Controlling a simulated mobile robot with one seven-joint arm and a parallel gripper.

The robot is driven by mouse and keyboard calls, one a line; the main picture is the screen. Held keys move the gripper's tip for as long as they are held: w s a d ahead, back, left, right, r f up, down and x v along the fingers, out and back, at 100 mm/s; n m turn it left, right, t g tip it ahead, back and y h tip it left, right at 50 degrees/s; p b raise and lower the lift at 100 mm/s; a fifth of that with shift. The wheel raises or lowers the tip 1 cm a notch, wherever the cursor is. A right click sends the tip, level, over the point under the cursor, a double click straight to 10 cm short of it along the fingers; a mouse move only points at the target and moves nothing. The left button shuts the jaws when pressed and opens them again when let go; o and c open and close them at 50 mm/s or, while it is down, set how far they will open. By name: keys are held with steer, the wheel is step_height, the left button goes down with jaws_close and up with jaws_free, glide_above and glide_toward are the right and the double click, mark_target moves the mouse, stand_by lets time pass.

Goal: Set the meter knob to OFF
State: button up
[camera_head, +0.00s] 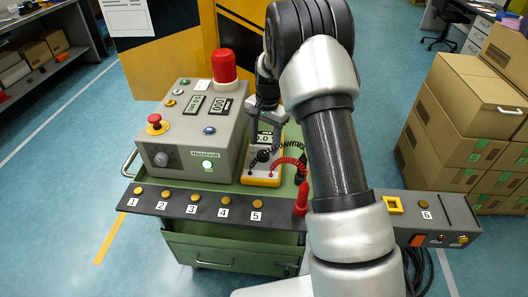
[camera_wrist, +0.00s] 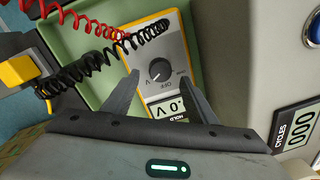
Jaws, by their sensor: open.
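The meter (camera_head: 262,180) is a yellow-edged box with a pale face, standing on the green cart beside the grey control box. In the wrist view the meter face (camera_wrist: 146,42) shows a round dark knob (camera_wrist: 158,70) and a display (camera_wrist: 168,107), part of which my gripper hides. Small labels surround the knob; I cannot tell which one its pointer faces. My gripper (camera_wrist: 158,78) is open, its two fingertips on either side of the knob in the picture. I cannot tell whether they touch it. In the head view my gripper (camera_head: 264,115) is above the meter, partly hidden.
Red (camera_wrist: 88,25) and black (camera_wrist: 75,75) coiled leads run beside the meter. The control box (camera_head: 190,130) with a red lamp (camera_head: 224,66) stands close to its left. A numbered front rail (camera_head: 180,203) and a red probe (camera_head: 302,198) are nearby. Cardboard boxes (camera_head: 455,130) stand at right.

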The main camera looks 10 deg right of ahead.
mark_target(263, 153)
steer(key=shift+a+f, duration=0.1)
steer(key=shift+f, duration=1.95)
steer(key=c, duration=1.1)
steer(key=shift+o, duration=0.2)
steer(key=shift+w, duration=0.1)
steer(key=shift+n, duration=0.3)
steer(key=n, duration=0.4)
steer(key=shift+n, duration=0.4)
steer(key=n, duration=0.6)
steer(key=shift+w+a+g, duration=0.1)
steer(key=shift+g, duration=0.3)
steer(key=shift+n, duration=0.3)
